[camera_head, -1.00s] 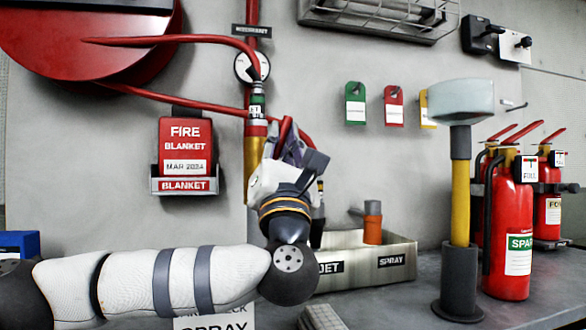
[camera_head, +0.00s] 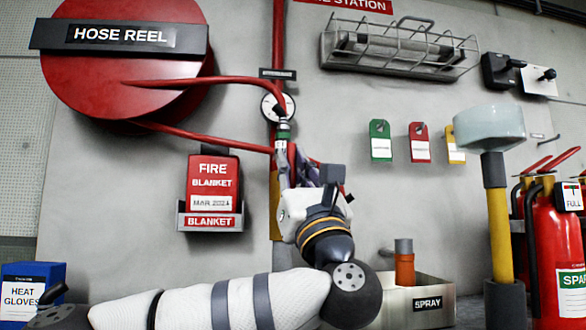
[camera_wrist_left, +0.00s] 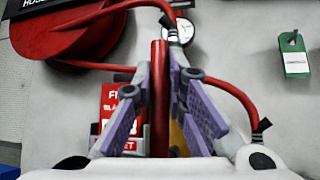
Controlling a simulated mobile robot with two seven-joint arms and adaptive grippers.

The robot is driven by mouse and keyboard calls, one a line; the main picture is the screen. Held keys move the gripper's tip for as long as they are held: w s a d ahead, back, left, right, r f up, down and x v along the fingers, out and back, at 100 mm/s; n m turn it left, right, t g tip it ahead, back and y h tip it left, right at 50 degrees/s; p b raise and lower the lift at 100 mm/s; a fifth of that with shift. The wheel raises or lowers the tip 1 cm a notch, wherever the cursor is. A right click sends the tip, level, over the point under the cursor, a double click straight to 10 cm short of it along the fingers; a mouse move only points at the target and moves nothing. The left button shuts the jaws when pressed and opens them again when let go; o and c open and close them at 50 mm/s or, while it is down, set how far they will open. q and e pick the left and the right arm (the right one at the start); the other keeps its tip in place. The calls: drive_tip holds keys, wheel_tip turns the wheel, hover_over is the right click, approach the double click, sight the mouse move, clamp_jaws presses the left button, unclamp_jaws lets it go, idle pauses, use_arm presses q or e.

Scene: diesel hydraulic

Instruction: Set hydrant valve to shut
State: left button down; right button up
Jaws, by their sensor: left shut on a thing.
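The hydrant is a red pipe (camera_head: 279,40) on the wall with a round white gauge (camera_head: 272,108), a hose coupling and a gold lower section (camera_head: 275,205). My left gripper (camera_head: 296,170) is in front of this pipe, below the gauge, and hides most of the valve. In the left wrist view, a red valve lever (camera_wrist_left: 160,90) stands upright between the purple finger pads of my left gripper (camera_wrist_left: 163,112). The fingers are shut on the lever. The lever's base is hidden. My right gripper is out of view.
A red hose reel (camera_head: 130,75) hangs upper left, its hose looping near the gripper. A fire blanket box (camera_head: 211,190) is left of the pipe. A spray tray (camera_head: 420,300), a hammer (camera_head: 499,225) and extinguishers (camera_head: 560,250) stand right. Coloured tags (camera_head: 380,140) hang on the wall.

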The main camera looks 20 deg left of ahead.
use_arm(q)
drive_tip(key=c, duration=1.6)
unclamp_jaws()
drive_tip(key=v, duration=1.2)
